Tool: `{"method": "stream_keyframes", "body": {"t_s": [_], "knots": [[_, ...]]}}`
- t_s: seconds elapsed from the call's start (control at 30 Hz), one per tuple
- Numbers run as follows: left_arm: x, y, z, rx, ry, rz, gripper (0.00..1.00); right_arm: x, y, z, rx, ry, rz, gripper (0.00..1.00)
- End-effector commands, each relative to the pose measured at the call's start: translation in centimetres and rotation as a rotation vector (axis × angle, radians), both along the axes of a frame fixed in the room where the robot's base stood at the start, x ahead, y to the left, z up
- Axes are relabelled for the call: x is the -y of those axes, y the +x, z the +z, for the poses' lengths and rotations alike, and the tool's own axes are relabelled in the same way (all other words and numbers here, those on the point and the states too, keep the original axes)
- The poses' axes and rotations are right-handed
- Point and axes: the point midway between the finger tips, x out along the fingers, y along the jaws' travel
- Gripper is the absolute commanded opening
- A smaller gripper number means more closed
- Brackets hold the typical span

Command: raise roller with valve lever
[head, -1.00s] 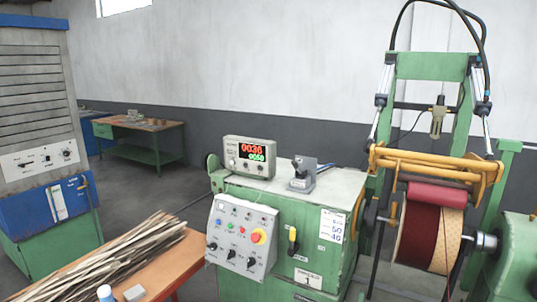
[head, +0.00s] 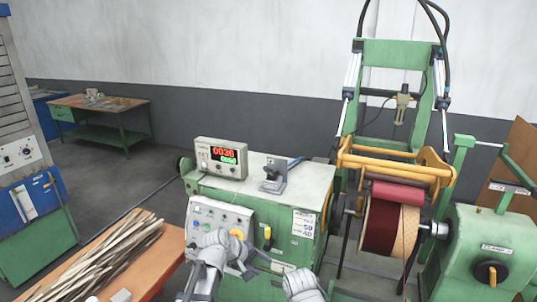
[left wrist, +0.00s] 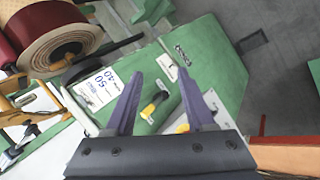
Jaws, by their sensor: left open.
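The red roller (head: 397,193) lies across the top of the dark red and tan coil (head: 385,228), under the yellow frame, apparently touching it. A small grey lever valve (head: 272,173) stands on top of the green cabinet. A yellow-handled lever (head: 267,238) is on the cabinet's front. My left gripper (head: 266,262) is open and empty, low in front of the cabinet. In the left wrist view its purple fingers (left wrist: 160,73) point toward the cabinet front, with the yellow-handled lever (left wrist: 153,106) showing between them. Part of my right arm shows at the bottom; its gripper cannot be made out.
A control panel (head: 217,222) is partly covered by my left arm. A counter display (head: 221,157) sits on the cabinet top. An orange table (head: 150,262) with wooden strips (head: 105,258) is at the left. A green headstock (head: 500,250) stands right of the coil.

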Motion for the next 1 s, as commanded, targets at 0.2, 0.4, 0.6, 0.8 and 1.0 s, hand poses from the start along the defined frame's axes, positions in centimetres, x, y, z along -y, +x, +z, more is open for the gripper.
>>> {"method": "stream_keyframes", "body": {"t_s": [0.2,0.4,0.6,0.8,1.0], "knots": [[2.6,12.7,7.9,-0.006,-0.622,0.449,0.55,0.0,0.0,0.3,0.000,0.000,-0.001,0.50],[0.8,22.1,14.8,-0.153,-1.246,0.821,0.55,0.0,0.0,0.2,0.000,0.000,-0.001,0.50],[-1.5,25.7,17.3,-0.273,-1.564,0.985,0.55,0.0,0.0,0.2,0.000,0.000,-0.001,0.50],[-2.1,26.3,17.8,-0.306,-1.637,1.022,0.55,0.0,0.0,0.2,0.000,0.000,0.000,0.50],[-1.9,26.7,17.8,-0.306,-1.636,1.021,0.55,0.0,0.0,0.2,0.000,0.000,0.000,0.50]]}}
